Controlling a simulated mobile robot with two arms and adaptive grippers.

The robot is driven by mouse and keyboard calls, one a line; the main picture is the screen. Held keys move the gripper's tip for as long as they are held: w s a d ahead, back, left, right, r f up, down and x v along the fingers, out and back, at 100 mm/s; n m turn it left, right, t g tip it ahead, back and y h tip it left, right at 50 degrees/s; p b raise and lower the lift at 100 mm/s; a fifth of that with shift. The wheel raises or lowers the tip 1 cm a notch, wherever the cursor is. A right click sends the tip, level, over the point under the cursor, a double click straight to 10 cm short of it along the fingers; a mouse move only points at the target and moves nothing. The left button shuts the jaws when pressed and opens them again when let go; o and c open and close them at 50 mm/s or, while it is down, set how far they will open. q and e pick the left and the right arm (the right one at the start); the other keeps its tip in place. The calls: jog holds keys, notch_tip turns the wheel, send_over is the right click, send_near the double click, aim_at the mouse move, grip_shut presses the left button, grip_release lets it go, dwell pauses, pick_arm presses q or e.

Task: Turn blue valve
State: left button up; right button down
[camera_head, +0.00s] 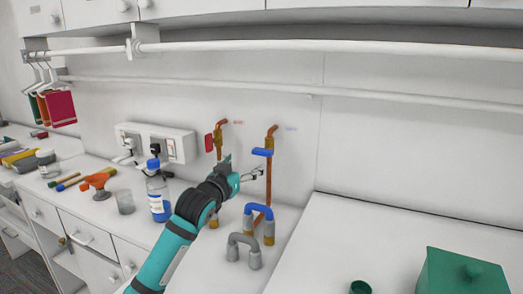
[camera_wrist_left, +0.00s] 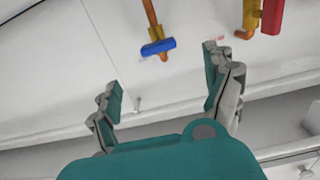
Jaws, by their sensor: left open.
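The blue valve handle (camera_head: 262,152) is a short flat bar on a copper pipe (camera_head: 269,180) at the wall. It lies roughly level in the head view. In the left wrist view the blue handle (camera_wrist_left: 158,47) sits beyond the fingertips, between their lines and slightly tilted. My left gripper (camera_head: 256,173) is just below and left of the handle in the head view. Its jaws (camera_wrist_left: 160,78) are open and empty, apart from the handle. My right gripper is not in view.
A red valve handle (camera_head: 209,143) is on another copper pipe to the left. A bottle (camera_head: 158,190) and beaker (camera_head: 125,203) stand left; a green box (camera_head: 462,274) is at right. The right counter's middle is clear.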

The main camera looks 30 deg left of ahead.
aim_at(260, 153)
pick_arm(q)
jog(key=w+p, duration=0.1)
jog(key=w, duration=0.5)
jog(key=w+p, duration=0.1)
jog(key=w, duration=0.5)
jog(key=shift+a+f, duration=0.1)
jog(key=shift+a, duration=0.1)
jog(key=shift+c, duration=0.4)
jog(key=c, duration=1.1)
